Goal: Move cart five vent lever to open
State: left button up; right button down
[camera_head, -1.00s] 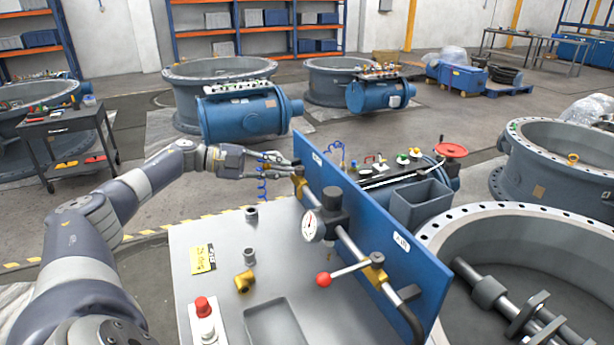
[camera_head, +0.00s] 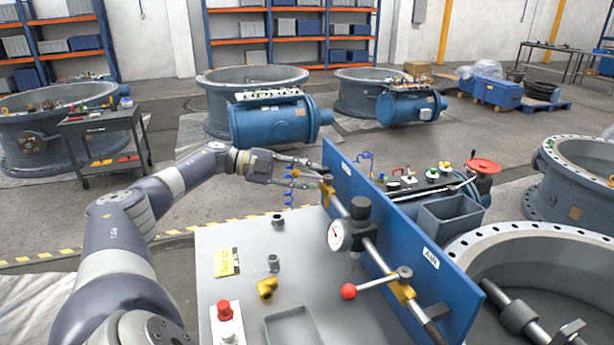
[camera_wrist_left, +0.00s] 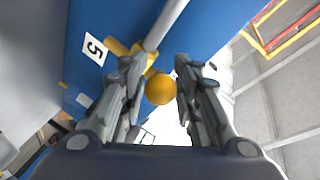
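The cart's blue panel (camera_head: 385,225) carries a pipe with a gauge (camera_head: 341,235) and brass valves. The label 5 (camera_wrist_left: 95,48) shows on blue in the left wrist view. There a yellow ball knob (camera_wrist_left: 160,88) sits between the fingers of my left gripper (camera_wrist_left: 157,66), beside a yellow fitting and a grey pipe. The fingers are apart, with no clear grip on the knob. In the head view my left gripper (camera_head: 317,168) is at the panel's far end, by a brass valve (camera_head: 327,189); the knob is not clear there. My right gripper is not in view.
A red-knobbed lever (camera_head: 348,291) sits at the panel's near end, by the AIR label (camera_head: 431,257). The grey cart top (camera_head: 240,240) holds loose fittings, a yellow tag (camera_head: 226,262) and a red button (camera_head: 225,311). A large flanged ring (camera_head: 560,240) stands at right.

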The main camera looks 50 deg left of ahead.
pick_arm(q)
jog(key=v, duration=1.2)
